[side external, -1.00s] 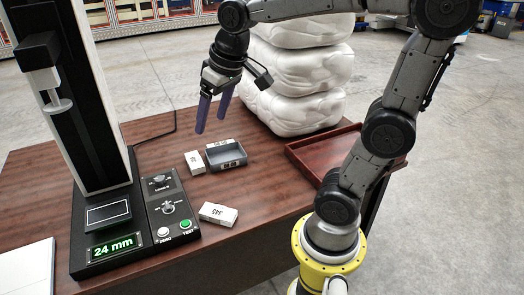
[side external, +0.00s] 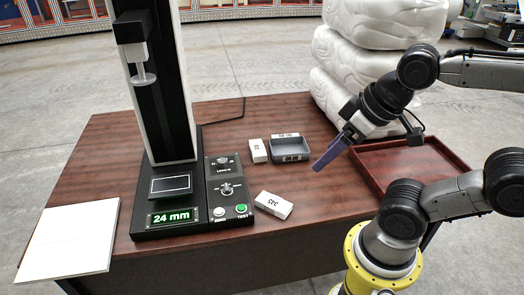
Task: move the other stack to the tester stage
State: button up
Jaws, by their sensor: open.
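The tester (side external: 178,120) stands on the table with a plunger above its stage (side external: 171,186), a small dark plate with a white outline. The stage is bare and the display reads 24 mm. One white labelled block (side external: 273,205), which may be a stack, lies right of the tester's control panel. A second white labelled block (side external: 258,150) lies farther back, beside a small grey tray (side external: 290,153). My gripper (side external: 328,157) is open and empty, right of the grey tray and above the table. Its purple fingers point down and left and overlap in this view.
A red-brown tray (side external: 378,186) sits at the table's right, beneath and behind my arm. White wrapped bundles (side external: 375,55) are piled at the back. A white flat slab (side external: 68,235) lies at the left. The table front between tester and red-brown tray is mostly clear.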

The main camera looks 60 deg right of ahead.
jog(key=w+d+r+m+t+h, duration=0.1)
jog(key=w+d+r+m, duration=0.1)
jog(key=w+r, duration=0.3)
jog(key=w+d+r+m+t, duration=0.1)
jog(key=w+r+m, duration=0.1)
jog(key=w, duration=0.5)
jog(key=m+g+h, duration=0.2)
jog(key=m+g, duration=0.2)
jog(key=m, duration=0.1)
send_over(258, 148)
jog(key=s+a, duration=0.2)
jog(key=f, duration=3.1)
jog(key=shift+w+f, duration=0.2)
jog(key=shift+f, duration=0.2)
jog(key=shift+x, duration=2.95)
jog(key=shift+s+d, duration=0.1)
jog(key=shift+d, duration=0.1)
